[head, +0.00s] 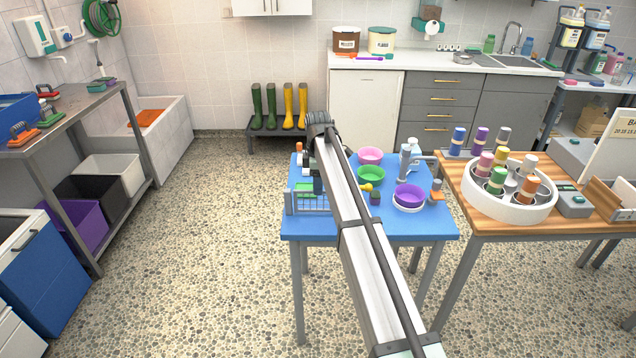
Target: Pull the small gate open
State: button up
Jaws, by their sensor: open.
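A low grey-blue wire-mesh panel (309,202), which looks like the small gate, stands upright at the front left of the blue table (430,224). It appears closed, but it is too small to tell for sure. My arm crosses in front of its right end and hides that part, and no handle can be made out. My gripper (318,186) is a small dark shape just behind and above the mesh, largely hidden by my arm. It is open, and no held thing shows. I cannot tell whether it touches the gate.
A green bowl (371,175), a pink bowl (370,156) and a purple bowl (409,195) stand on the table right of my arm. A wooden table (480,214) with a white round rack (513,211) of bottles stands at right. The floor at left is clear.

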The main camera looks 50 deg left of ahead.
grip_shut()
dwell(0.5)
